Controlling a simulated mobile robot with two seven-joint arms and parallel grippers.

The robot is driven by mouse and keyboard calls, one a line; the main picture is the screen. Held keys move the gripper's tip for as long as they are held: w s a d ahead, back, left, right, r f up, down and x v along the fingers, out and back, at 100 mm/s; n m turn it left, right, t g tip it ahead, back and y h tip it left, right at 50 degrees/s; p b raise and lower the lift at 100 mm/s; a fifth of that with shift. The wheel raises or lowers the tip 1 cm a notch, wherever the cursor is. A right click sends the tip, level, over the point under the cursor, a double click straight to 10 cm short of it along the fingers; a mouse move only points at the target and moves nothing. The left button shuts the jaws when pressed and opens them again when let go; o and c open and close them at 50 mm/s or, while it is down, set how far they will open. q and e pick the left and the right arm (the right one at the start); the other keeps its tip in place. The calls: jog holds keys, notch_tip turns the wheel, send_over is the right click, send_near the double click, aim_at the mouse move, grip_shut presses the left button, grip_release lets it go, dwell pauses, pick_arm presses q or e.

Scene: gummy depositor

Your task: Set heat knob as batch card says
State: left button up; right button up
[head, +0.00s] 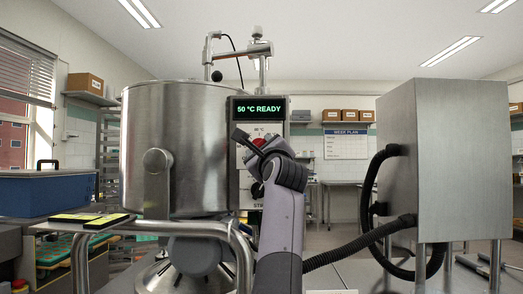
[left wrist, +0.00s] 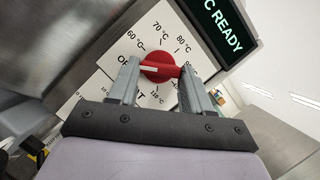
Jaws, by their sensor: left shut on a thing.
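The red heat knob (left wrist: 158,62) sits on a white dial plate (left wrist: 92,85) with marks such as 60, 70, 80 and 110 °C. My left gripper (left wrist: 160,74) is shut on it, one finger on each side. In the head view the red knob (head: 258,142) is partly hidden by my left gripper (head: 252,143). The display (head: 259,109) above reads "50 °C READY". I cannot make out a readable batch card. My right gripper is out of view.
A steel kettle (head: 174,130) stands left of the panel. A black knob (head: 257,190) is below the red one, partly hidden by my arm. A steel box (head: 446,160) with black hoses (head: 368,238) stands at right. A flat yellow-and-black item (head: 90,218) lies at left.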

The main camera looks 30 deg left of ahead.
pick_arm(q)
jog(key=shift+s+a+f+m+t+h+b, duration=0.1)
jog(key=shift+m+t+h+b, duration=0.4)
jog(key=shift+m, duration=1.3)
jog(key=shift+a+f+m+t+h+b, duration=0.15)
jog(key=shift+m+t+h, duration=0.65)
jog(key=shift+m, duration=1)
jog(key=shift+s+a+r+m+t+h+b, duration=0.1)
jog(key=shift+m+t+h+b, duration=0.25)
jog(key=shift+m+t, duration=1)
jog(key=shift+m+g, duration=0.55)
jog(key=shift+m, duration=0.2)
jog(key=o, duration=1.1)
jog(key=shift+c, duration=0.2)
jog(key=shift+h, duration=0.25)
jog(key=b+v, duration=0.1)
jog(key=v, duration=0.6)
jog(key=shift+b, duration=0.35)
